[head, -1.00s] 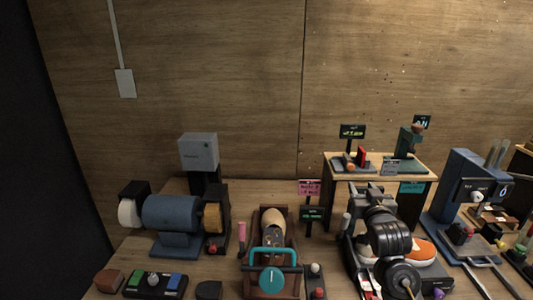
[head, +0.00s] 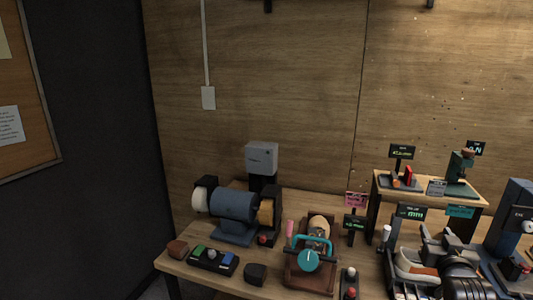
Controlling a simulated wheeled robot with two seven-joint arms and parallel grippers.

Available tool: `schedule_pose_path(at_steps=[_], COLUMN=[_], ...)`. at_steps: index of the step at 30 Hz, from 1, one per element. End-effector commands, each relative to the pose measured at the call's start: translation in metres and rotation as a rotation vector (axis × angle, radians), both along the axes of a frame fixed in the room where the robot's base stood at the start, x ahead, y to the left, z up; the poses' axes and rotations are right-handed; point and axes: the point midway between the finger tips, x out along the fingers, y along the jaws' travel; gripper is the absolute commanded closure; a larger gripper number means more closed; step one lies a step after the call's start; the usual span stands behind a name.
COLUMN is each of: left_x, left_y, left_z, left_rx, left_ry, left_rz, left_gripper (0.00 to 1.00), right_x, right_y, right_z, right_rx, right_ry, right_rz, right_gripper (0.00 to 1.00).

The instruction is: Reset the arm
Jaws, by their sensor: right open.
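My right arm comes in from the bottom right of the head view, black and ribbed. Its gripper (head: 440,243) is open, with its fingers pointing away towards the back of the table. A sneaker (head: 413,266), white and orange, lies just left of the arm, low in the picture. The arm hides part of the area around it. I see nothing held between the fingers, though they are small and dark here. My left gripper is not in view.
A blue grinder-like machine (head: 234,205) stands at the left of the wooden table (head: 196,273). A clamp with a teal handle (head: 309,260) stands in the middle. A small raised shelf (head: 432,190) stands behind the right arm. A blue machine (head: 512,215) is at the right edge.

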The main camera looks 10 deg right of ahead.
Motion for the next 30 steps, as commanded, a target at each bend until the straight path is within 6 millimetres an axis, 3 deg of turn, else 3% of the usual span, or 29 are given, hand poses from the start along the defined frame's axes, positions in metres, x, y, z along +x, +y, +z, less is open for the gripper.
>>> schedule_pose_path(at_steps=[10, 17, 20, 24, 30], left_x=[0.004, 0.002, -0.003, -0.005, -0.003], left_y=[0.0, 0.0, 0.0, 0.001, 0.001], left_z=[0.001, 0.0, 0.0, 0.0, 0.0], left_rx=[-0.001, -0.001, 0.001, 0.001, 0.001], left_ry=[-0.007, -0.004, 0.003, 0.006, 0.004], left_rz=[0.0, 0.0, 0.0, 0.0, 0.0], left_gripper=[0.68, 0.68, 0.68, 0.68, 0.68], right_x=[-0.022, -0.051, -0.075, -0.13, -0.209], right_y=[0.029, 0.072, 0.097, 0.142, 0.191], right_z=[-0.062, -0.127, -0.162, -0.219, -0.269], right_rx=[0.012, 0.031, 0.04, 0.061, 0.088], right_ry=[0.182, 0.384, 0.507, 0.727, 0.985], right_rz=[0.049, 0.12, 0.165, 0.248, 0.349], right_gripper=[0.56, 0.56, 0.56, 0.56, 0.56])
